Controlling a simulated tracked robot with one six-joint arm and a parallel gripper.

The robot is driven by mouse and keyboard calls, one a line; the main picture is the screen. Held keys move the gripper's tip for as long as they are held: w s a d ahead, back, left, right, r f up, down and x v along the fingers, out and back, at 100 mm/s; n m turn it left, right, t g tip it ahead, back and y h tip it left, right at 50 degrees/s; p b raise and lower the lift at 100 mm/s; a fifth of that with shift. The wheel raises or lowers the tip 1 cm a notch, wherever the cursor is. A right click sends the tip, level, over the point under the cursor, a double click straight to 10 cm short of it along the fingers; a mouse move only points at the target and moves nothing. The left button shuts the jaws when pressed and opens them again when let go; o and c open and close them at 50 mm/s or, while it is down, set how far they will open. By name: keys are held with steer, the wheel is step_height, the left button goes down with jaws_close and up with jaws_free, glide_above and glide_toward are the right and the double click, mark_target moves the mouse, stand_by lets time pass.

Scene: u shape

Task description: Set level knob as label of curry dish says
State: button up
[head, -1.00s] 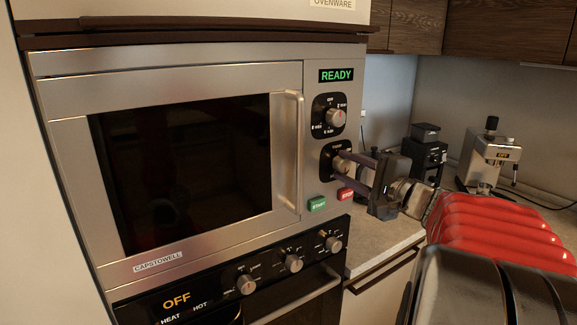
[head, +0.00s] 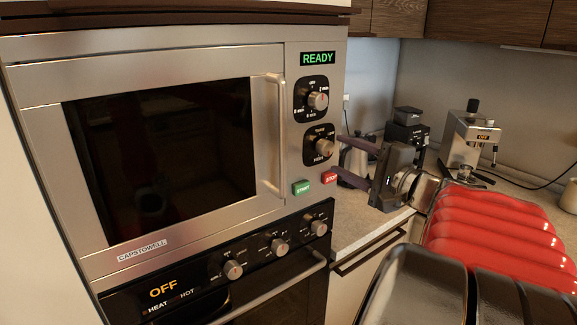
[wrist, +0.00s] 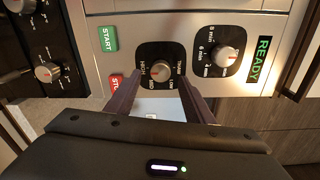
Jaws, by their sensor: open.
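The lower knob (head: 323,147) is a round metal knob on a black plate of the microwave's panel. Its plate reads HIGH at the bottom; other words are too small to read surely. A red mark shows on the knob; its exact setting is unclear. My gripper (head: 342,156) is open and empty, just right of this knob in the head view. In the wrist view the knob (wrist: 160,74) lies between and beyond the fingertips of my gripper (wrist: 160,86), apart from them as far as I can tell. The curry dish and its label are not in view.
The upper knob (head: 318,100) has minute marks, below a green READY display (head: 318,58). Green START (head: 302,187) and red STOP (head: 330,177) buttons sit below. The microwave door (head: 160,150) is shut. A coffee machine (head: 467,140) stands on the counter.

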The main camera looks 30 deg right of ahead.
steer(key=s, duration=0.9)
stand_by(0.4)
